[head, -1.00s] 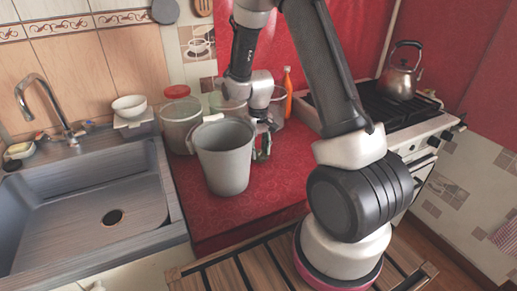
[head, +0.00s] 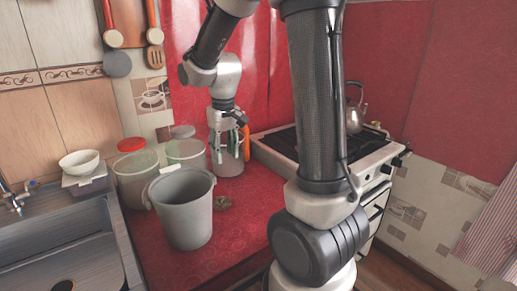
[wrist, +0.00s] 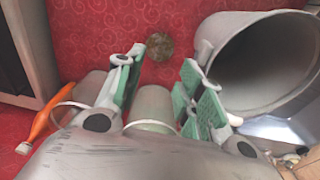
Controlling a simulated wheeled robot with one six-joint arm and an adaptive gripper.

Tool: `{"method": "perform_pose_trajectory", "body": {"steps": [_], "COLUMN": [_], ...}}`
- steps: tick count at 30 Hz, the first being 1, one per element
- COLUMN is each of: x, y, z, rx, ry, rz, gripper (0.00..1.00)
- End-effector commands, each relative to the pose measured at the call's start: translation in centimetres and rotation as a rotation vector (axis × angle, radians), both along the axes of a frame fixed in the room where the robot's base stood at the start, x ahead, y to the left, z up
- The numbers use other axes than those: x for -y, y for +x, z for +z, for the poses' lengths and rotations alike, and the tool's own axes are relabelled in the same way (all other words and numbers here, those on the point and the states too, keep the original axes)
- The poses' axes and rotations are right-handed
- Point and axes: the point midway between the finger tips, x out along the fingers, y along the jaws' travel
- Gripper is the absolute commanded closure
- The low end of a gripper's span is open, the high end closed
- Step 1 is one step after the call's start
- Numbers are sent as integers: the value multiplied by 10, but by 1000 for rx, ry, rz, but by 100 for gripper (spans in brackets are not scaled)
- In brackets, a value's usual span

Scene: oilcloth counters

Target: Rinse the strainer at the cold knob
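A small round brownish mesh piece, which looks like the strainer (head: 222,203), lies on the red counter just right of the grey bucket. It also shows in the wrist view (wrist: 160,46), past my fingertips. At the left edge, the tap (head: 14,200) stands behind the sink (head: 70,250). A small bluish knob (head: 31,185) shows beside it; its marking is too small to read.
The grey bucket (head: 185,215) stands close left of the strainer. A white bowl (head: 80,162) sits by the sink. The stove (head: 290,150) with a kettle (head: 354,112) is right.

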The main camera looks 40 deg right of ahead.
Motion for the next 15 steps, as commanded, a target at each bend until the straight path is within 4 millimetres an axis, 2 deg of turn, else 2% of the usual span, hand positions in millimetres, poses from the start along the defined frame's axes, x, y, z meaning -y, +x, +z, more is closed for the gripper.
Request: {"method": "perform_pose_trajectory", "body": {"steps": [1, 3, 6, 9, 12, 15], "x": [3, 6, 10, 13, 15, 16], "y": [-21, -50, -95, -136, -170, -192], "z": [26, 51, 79, 95, 101, 103], "rx": [42, 84, 143, 198, 243, 272], "ry": [2, 4, 4, 5, 5, 4], "rz": [-3, -4, -6, -7, -8, -9], "gripper": [62, 62, 62, 62, 62, 62]}}
